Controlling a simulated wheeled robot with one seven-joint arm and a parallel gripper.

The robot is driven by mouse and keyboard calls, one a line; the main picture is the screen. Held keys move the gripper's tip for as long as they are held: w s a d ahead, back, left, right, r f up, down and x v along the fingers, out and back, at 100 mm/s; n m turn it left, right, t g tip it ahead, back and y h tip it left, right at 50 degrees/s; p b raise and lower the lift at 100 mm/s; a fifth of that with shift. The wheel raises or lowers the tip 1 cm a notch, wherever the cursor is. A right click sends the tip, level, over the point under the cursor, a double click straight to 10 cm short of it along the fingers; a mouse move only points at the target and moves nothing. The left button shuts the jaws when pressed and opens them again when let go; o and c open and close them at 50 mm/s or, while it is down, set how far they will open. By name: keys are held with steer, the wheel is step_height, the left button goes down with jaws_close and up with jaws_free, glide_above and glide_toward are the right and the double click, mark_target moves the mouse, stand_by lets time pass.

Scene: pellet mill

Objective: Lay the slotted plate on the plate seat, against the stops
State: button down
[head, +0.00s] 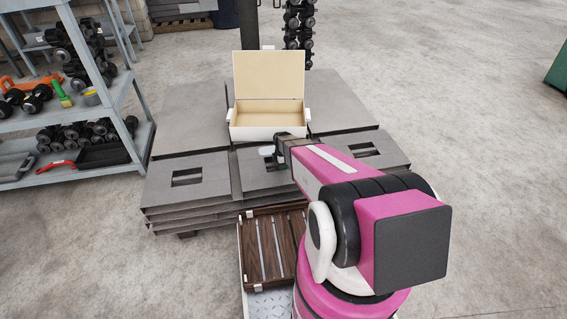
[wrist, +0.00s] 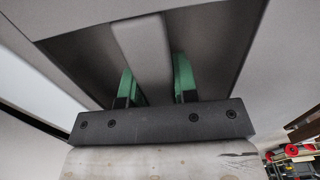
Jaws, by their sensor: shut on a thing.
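My gripper (head: 272,160) is low over the front middle of the grey stack. In the wrist view its green fingers (wrist: 155,84) are shut on a light grey bar (wrist: 143,45), with dark space on both sides. A pale piece (head: 266,150) shows by the gripper in the head view. A brown panel with long light slots (head: 268,262) lies low in the head view, partly behind my arm; small white pieces (head: 250,214) sit at its edge. I cannot tell for sure which thing is the slotted plate or the plate seat.
An open white box (head: 267,133) with a beige inside stands on the stack behind my gripper. Grey sheets with rectangular holes (head: 202,171) lie left and right of it. A shelf with dumbbells (head: 75,168) stands at the left. Open floor (head: 480,120) lies to the right.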

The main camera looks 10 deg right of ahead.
steer(key=shift+r, duration=0.3)
steer(key=shift+r, duration=3.3)
